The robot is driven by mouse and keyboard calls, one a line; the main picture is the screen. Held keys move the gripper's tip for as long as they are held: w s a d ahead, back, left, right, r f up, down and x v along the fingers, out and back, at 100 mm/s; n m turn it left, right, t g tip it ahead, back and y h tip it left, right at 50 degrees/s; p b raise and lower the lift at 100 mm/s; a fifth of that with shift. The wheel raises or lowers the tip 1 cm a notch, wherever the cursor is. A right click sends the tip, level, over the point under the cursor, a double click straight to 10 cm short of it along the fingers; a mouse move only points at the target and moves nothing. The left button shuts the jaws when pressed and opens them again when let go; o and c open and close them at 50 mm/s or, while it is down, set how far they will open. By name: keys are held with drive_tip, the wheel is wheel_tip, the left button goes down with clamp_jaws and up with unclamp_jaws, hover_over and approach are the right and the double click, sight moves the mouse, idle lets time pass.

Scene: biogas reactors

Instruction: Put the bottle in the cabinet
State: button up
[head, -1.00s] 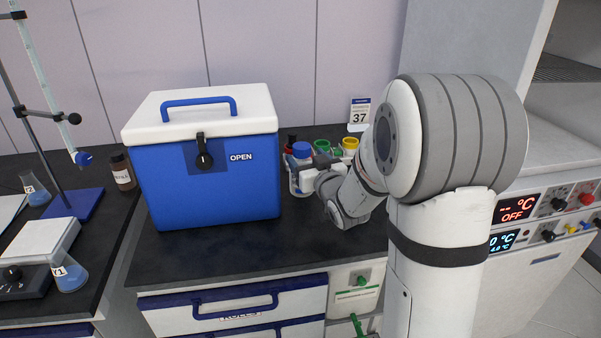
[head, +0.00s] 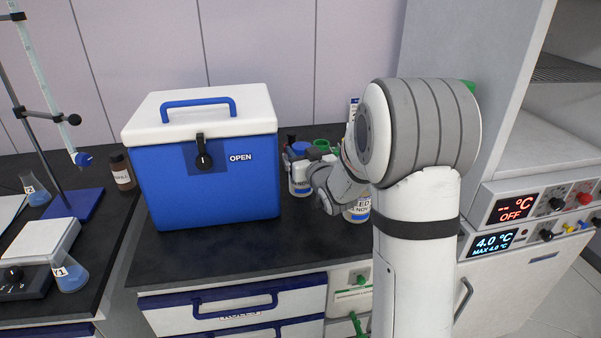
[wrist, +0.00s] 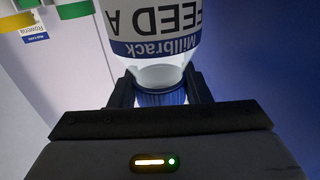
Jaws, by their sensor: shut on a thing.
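The bottle (head: 299,186), clear with a blue cap and a white and blue label, is on or just above the black counter, right of the blue cooler. My gripper (head: 308,155) is at its cap. In the wrist view my gripper (wrist: 160,92) is shut on the bottle just by the blue cap, and the label (wrist: 155,30) reads "FEED A" and "Millbrack", upside down. A white cabinet (head: 520,285) with a vertical handle and a 4.0 °C display stands at the right. Its door looks shut. My arm hides part of it.
The blue cooler (head: 215,180) with a white lid stands close left of the bottle. Another labelled bottle (head: 357,212) stands right of my gripper, partly hidden. Green-capped containers (head: 322,145) are behind. The counter front (head: 250,250) is clear.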

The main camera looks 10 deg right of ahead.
clamp_jaws()
drive_tip(key=shift+r, duration=0.1)
idle(0.3)
